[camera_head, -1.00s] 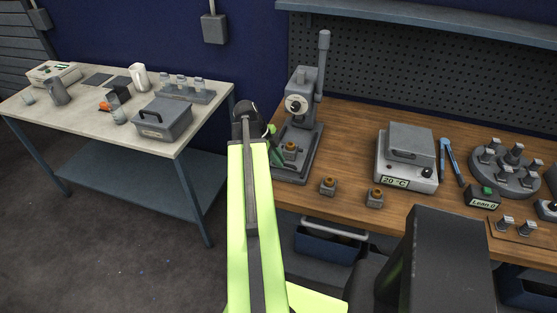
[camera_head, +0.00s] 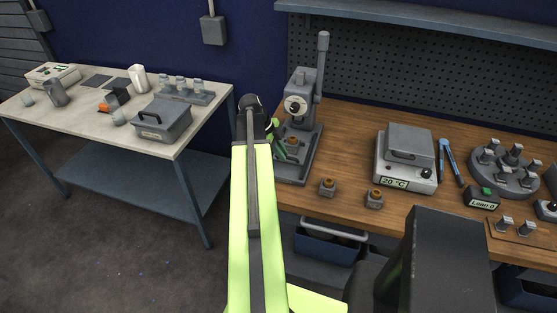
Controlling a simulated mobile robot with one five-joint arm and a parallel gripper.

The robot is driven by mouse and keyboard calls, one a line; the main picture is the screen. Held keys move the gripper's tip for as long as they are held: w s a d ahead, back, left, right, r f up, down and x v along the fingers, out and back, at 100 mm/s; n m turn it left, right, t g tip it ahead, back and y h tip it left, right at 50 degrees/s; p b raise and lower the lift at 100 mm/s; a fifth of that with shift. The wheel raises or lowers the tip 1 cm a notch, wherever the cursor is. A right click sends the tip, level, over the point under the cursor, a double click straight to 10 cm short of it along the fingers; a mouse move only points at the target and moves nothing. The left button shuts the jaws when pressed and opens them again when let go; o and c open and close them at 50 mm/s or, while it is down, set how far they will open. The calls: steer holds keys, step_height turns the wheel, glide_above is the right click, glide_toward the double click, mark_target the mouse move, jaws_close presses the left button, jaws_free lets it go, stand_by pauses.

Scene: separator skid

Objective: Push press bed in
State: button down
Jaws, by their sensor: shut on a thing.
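The grey arbor press (camera_head: 303,105) stands on the left end of the wooden bench, its lever upright. My gripper (camera_head: 278,143), dark with green fingers, is at the left side of the bed, right by that block. The fingers look shut, but my arm hides part of them, and what lies between them is not clear. I cannot tell whether they touch the bed.
Two small blocks with orange-brown tops (camera_head: 327,186) sit on the wooden bench (camera_head: 352,150) right of the press. A grey-lidded heater box reading 20 °C (camera_head: 405,155) stands further right. A pale table (camera_head: 95,125) with a grey box is at left, across a floor gap.

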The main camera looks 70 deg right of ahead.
steer(key=d, duration=0.4)
steer(key=shift+w+d, duration=0.2)
steer(key=shift+d, duration=0.1)
steer(key=c, duration=1.5)
jaws_free()
steer(key=shift+a, duration=0.1)
steer(key=shift+o, duration=0.2)
steer(key=p+v, duration=1.5)
steer(key=v, duration=0.2)
steer(key=shift+r+p, duration=0.2)
steer(key=shift+p, duration=0.2)
